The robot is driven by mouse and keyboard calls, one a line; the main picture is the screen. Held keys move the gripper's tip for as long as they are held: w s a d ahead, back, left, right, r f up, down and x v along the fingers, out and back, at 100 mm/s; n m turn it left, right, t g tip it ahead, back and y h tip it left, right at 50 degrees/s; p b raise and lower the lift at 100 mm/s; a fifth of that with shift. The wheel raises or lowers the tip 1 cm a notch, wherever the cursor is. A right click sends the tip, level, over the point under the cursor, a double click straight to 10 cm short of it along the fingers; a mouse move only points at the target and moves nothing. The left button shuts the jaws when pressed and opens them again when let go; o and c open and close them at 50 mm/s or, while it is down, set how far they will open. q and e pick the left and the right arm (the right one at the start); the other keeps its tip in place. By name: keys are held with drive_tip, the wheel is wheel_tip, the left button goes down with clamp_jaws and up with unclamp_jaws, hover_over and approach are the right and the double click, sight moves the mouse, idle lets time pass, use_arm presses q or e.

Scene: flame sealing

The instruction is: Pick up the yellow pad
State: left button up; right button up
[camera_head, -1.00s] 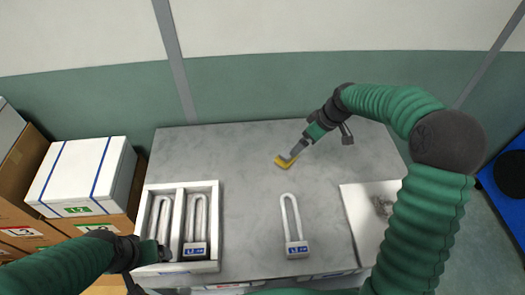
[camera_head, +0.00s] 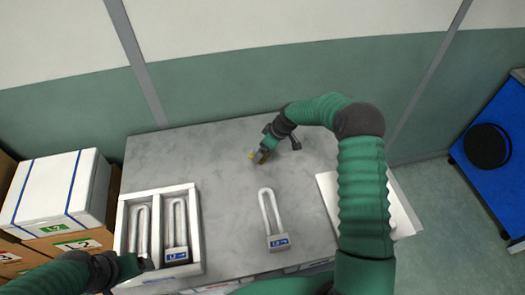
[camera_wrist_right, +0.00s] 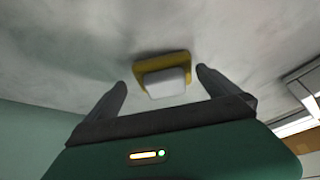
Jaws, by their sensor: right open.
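The yellow pad (camera_head: 252,155) lies on the grey table toward the back, mostly hidden behind my right gripper (camera_head: 262,158). In the right wrist view the yellow pad (camera_wrist_right: 150,65) has a pale block on its near face. It sits between and beyond the two open fingers of my right gripper (camera_wrist_right: 160,79), with a gap on each side. No finger appears to touch it. My left gripper (camera_head: 147,264) is at the front right corner area of the left compartment of the white tray; its fingers are too small and dark to read.
The white tray (camera_head: 123,228) holds a U-shaped piece in each of two compartments. Another U-shaped piece (camera_head: 277,241) lies at table middle. A white board (camera_head: 328,192) is at the right, partly behind my arm. Boxes (camera_head: 60,190) stand left; a blue cart (camera_head: 490,190) stands right.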

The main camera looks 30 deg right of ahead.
drive_tip(key=shift+w+a+f, duration=0.3)
drive_tip(key=shift+f, duration=0.3)
drive_tip(key=shift+w+a+f, duration=0.1)
drive_tip(key=shift+a+f, duration=0.05)
drive_tip(key=shift+a, duration=0.25)
drive_tip(key=c, duration=0.5)
drive_tip(key=shift+d, duration=0.25)
drive_tip(key=c, duration=0.7)
use_arm(q)
drive_tip(key=shift+a, duration=0.35)
use_arm(e)
drive_tip(key=shift+c, duration=0.6)
drive_tip(key=shift+a, duration=0.1)
use_arm(q)
drive_tip(key=shift+f, duration=0.1)
use_arm(e)
drive_tip(key=shift+r, duration=0.2)
